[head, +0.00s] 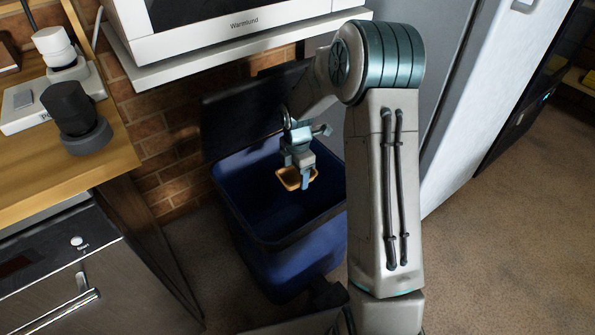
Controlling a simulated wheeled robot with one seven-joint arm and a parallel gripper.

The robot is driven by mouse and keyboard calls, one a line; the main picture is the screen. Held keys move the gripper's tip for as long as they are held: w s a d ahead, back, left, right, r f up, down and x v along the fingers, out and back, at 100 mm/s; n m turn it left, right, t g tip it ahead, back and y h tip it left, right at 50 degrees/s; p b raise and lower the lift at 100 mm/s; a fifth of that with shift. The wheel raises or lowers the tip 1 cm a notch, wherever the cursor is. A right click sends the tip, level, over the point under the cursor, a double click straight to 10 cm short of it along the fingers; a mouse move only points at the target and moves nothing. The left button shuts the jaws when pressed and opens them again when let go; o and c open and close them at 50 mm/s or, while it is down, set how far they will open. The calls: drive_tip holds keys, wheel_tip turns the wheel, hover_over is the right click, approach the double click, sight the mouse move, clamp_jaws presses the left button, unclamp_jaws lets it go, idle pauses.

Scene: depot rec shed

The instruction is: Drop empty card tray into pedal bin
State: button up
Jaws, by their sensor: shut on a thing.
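The pedal bin (263,231) is dark blue and stands on the floor against the brick wall. Its dark lid (235,120) is raised and leans back toward the wall. My gripper (304,180) points down over the bin's opening. It is shut on a small orange-tan card tray (290,180), which hangs over the opening. I cannot tell exactly how high the tray is above the rim. My arm hides the bin's right side. The part of the bin's inside that shows looks dark blue and empty.
A wooden counter (85,178) with a dark grey device (77,118) and a white one (55,45) is at left, above a steel appliance (85,270). A white microwave (220,15) sits on a shelf above the bin. A grey fridge (440,60) stands at right. Brown floor is clear at far right.

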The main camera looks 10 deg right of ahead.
sight(297, 179)
drive_tip(key=shift+f, duration=0.65)
drive_tip(key=o, duration=1)
drive_tip(key=shift+o, duration=0.2)
wheel_tip(297, 179, up, 14)
drive_tip(key=p, duration=0.4)
drive_tip(key=shift+p, duration=0.3)
